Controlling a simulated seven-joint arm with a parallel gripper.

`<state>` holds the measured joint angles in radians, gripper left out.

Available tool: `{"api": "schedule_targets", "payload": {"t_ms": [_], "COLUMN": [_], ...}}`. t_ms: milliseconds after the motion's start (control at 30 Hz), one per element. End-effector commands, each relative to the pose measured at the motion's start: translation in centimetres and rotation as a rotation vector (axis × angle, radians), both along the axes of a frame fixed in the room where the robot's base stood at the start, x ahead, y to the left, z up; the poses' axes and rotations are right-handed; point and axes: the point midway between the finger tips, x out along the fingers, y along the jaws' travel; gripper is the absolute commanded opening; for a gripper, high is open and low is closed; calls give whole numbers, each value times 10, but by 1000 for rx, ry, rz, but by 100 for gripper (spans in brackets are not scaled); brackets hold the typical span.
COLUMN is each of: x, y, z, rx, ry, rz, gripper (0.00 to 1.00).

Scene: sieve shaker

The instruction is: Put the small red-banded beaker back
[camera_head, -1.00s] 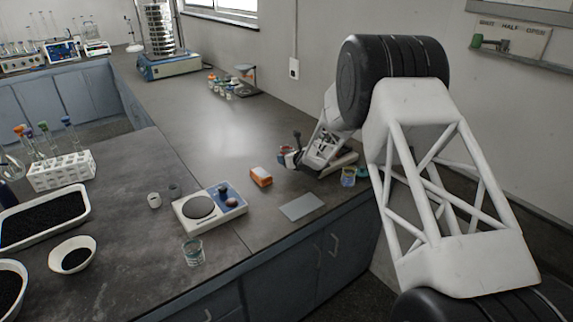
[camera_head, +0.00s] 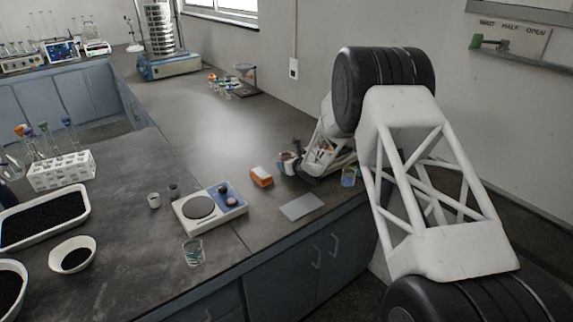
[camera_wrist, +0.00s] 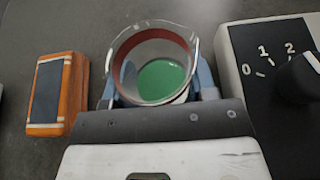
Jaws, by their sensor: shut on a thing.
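The small red-banded beaker (camera_wrist: 122,62) is clear glass with a spout, and it is between the blue fingers of my gripper (camera_wrist: 155,85) in the wrist view. The fingers are shut on it from both sides. I look down into its mouth and see a green round patch at the bottom; I cannot tell if this is its contents. In the head view my gripper (camera_head: 290,161) is low over the bench, right of an orange block, and the beaker is small and partly hidden there. I cannot tell whether its base touches the bench.
The orange block (camera_head: 261,176) is close on the left, also in the wrist view (camera_wrist: 72,95). A device with a numbered dial (camera_wrist: 270,60) is close on the right. A blue-marked beaker (camera_head: 348,178) stands near the bench edge. A balance (camera_head: 209,206) and grey plate (camera_head: 302,207) lie in front.

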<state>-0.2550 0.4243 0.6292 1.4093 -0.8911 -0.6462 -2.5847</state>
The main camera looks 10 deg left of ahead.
Motion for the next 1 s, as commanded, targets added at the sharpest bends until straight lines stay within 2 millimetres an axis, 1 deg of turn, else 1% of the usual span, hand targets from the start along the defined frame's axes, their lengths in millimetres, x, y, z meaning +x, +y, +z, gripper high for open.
{"api": "schedule_targets", "payload": {"t_ms": [133,167,300,567,733,1000], "x": [0,0,0,0,0,-9], "y": [0,0,0,0,0,-9], "z": [-3,-3,-3,-3,1,6], "rx": [0,0,0,0,0,0], "ry": [0,0,0,0,0,0], "rz": [0,0,0,0,0,-1], "gripper": [26,55,77,78,78,78]}}
